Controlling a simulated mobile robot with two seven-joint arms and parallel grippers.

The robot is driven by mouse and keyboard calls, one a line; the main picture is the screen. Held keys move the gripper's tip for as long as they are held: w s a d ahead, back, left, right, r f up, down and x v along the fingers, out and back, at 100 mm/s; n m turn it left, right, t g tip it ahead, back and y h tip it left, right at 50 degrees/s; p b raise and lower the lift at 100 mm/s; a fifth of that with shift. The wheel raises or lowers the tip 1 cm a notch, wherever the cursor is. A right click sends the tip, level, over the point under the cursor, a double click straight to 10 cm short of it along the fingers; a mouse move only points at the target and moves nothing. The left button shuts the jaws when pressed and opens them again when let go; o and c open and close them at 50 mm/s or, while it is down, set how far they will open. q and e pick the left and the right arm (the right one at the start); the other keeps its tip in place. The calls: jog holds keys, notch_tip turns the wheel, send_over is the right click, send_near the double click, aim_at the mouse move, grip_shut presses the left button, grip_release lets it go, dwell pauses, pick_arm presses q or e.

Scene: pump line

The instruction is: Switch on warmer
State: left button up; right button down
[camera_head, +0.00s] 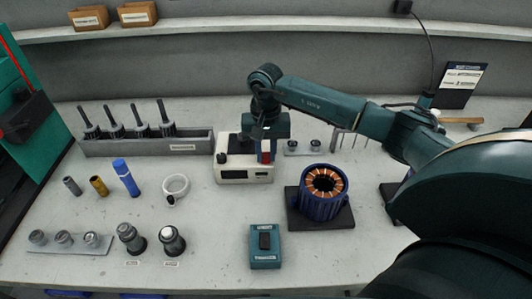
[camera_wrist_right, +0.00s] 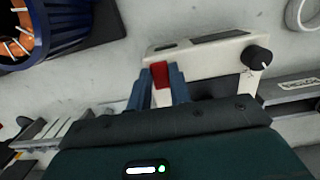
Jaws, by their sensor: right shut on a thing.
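The warmer is a small white box (camera_head: 244,172) at the middle back of the bench, with a black knob (camera_head: 222,158) on its left top and a dark display strip on its front. In the right wrist view the white box (camera_wrist_right: 197,65) also shows its knob (camera_wrist_right: 258,57). My right gripper (camera_head: 266,147) reaches down over the right end of the box. Its two fingers (camera_wrist_right: 160,82) are shut on a red switch piece (camera_wrist_right: 160,73). The fingers hide part of the switch, so I cannot tell its setting. My left gripper is not in view.
A blue stator with copper windings (camera_head: 323,192) sits on a black plate right of the warmer. A blue-green box (camera_head: 265,247) lies in front. A grey rack (camera_head: 150,146) with several black tools stands left, and a white ring (camera_head: 175,188) lies nearby. The front bench is partly clear.

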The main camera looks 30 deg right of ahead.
jog(key=g+b, duration=0.1)
jog(key=g+y+b, duration=0.1)
jog(key=shift+w+d+f+y+b, duration=0.2)
jog(key=shift+w+f+y+b, duration=0.1)
jog(key=shift+w, duration=0.1)
jog(key=shift+r+g+b, duration=0.25)
jog(key=shift+g+b, duration=0.15)
jog(key=shift+g, duration=0.2)
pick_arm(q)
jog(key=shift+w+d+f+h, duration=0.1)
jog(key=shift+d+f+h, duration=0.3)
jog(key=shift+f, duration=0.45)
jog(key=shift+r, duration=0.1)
pick_arm(e)
jog(key=c, duration=1.3)
grip_release()
jog(key=shift+r, duration=0.15)
